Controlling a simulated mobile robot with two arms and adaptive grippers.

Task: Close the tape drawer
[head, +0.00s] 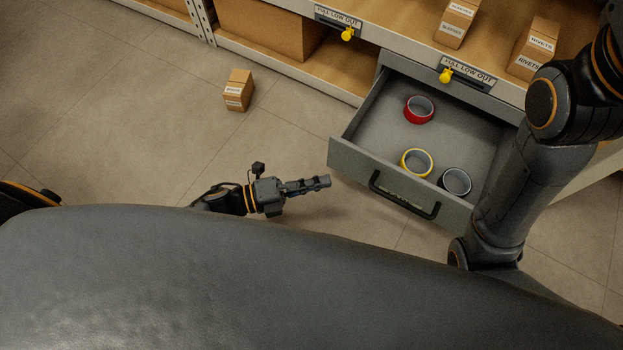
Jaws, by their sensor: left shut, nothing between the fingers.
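The tape drawer (350,163) is grey and pulled well out from under the shelf at the right. It has a black bar handle (404,197) on its front. Inside lie a red tape roll (419,109), a yellow tape roll (416,162) and a black tape roll (454,182). My left gripper (328,182) is shut and empty, just left of the drawer's front and apart from the handle. My right arm crosses the right side and hides the drawer's right end. My right gripper is not in view.
A small cardboard box (238,90) stands on the floor at the left. Yellow knobs (446,75) stick out below the shelf edge. The tiled floor left of the drawer is mostly clear.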

